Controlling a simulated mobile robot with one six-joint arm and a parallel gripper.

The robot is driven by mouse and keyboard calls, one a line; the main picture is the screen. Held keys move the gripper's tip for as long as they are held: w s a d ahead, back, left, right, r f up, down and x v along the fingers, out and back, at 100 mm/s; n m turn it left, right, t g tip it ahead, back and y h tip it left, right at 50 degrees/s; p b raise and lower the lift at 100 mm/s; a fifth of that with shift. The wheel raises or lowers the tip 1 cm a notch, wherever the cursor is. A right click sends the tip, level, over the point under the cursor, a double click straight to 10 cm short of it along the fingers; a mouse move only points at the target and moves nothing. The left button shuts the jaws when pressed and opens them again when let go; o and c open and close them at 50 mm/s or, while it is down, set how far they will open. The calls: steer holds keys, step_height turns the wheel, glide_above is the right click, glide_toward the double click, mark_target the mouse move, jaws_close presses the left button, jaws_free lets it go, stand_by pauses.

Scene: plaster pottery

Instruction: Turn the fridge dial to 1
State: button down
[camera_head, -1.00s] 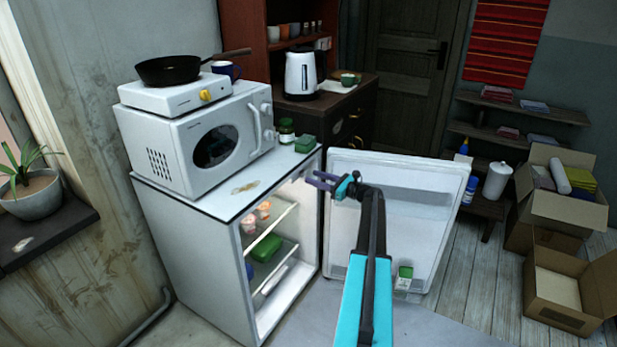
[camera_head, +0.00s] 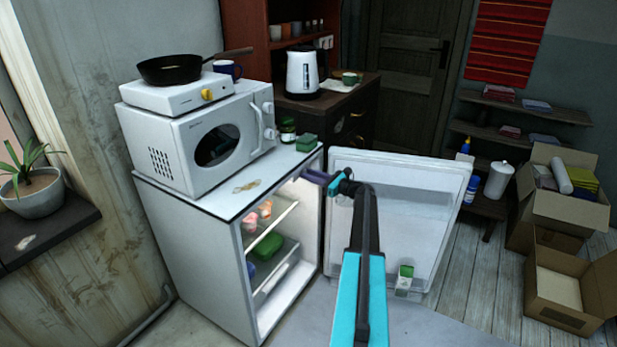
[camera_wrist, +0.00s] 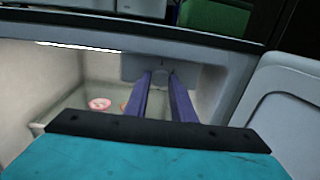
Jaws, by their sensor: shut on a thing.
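The small white fridge (camera_head: 205,258) stands open, with its door (camera_head: 396,215) swung out to the right. The fridge dial (camera_wrist: 161,74) is a round grey knob on a panel under the fridge's top edge in the wrist view. My gripper (camera_head: 302,177) reaches into the upper part of the opening in the head view. In the wrist view its two purple fingers (camera_wrist: 160,84) are shut on the dial, one on each side. The dial's numbers cannot be read, and the dial is hidden in the head view.
A microwave (camera_head: 208,140) with a hot plate and a black pan stands on the fridge. A green sponge (camera_head: 306,143) and a jar (camera_head: 287,129) sit by its top edge. Food lies on the shelves inside. Cardboard boxes (camera_head: 560,203) stand at the right.

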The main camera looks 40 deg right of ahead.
steer(key=shift+a+f+n, duration=0.15)
steer(key=shift+n, duration=0.15)
steer(key=shift+b, duration=0.4)
steer(key=shift+n, duration=0.3)
steer(key=n+b, duration=1.1)
steer(key=shift+b, duration=0.3)
